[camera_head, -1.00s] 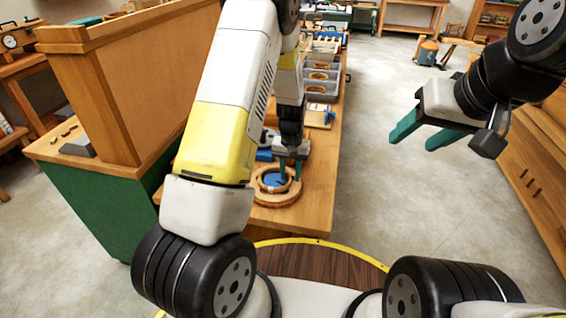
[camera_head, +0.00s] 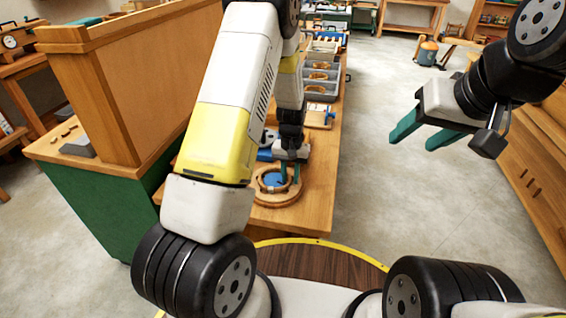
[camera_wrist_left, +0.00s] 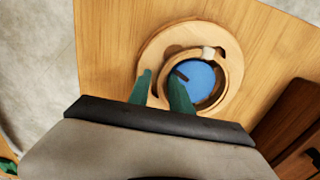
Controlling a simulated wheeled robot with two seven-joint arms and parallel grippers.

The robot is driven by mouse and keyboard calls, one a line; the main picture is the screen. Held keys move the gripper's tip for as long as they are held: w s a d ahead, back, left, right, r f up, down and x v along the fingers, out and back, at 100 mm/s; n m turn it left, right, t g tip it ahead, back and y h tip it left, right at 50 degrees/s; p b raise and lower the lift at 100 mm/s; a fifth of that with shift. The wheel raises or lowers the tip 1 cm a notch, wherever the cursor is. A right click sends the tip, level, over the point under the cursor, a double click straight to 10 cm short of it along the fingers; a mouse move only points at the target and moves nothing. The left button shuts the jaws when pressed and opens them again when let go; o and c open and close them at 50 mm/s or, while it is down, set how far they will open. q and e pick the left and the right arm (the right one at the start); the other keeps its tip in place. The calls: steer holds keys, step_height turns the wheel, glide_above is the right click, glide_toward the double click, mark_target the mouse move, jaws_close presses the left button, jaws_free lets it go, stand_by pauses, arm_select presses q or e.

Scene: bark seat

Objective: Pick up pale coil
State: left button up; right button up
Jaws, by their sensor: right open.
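The pale coil (camera_wrist_left: 219,57) is a light wooden ring around a blue disc, resting on a round wooden base (camera_wrist_left: 160,48) on the bench. It also shows in the head view (camera_head: 292,187), partly behind my fingers. My left gripper (camera_head: 290,172) points down at the coil. In the left wrist view its green fingers (camera_wrist_left: 160,90) stand apart at the coil's near-left side, one over the inside of the ring and one outside. Whether they press on the ring wall cannot be told. My right gripper (camera_head: 425,132) is open and empty, above the floor at right.
The wooden bench (camera_head: 318,200) runs away from me, with grey trays (camera_head: 320,88) and a blue-handled wooden fixture (camera_head: 319,117) farther along. A tall wooden panel (camera_head: 150,85) on a green cabinet (camera_head: 95,205) stands left.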

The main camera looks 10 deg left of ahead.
arm_select(q)
jaws_close()
steer(key=shift+r, duration=3.55)
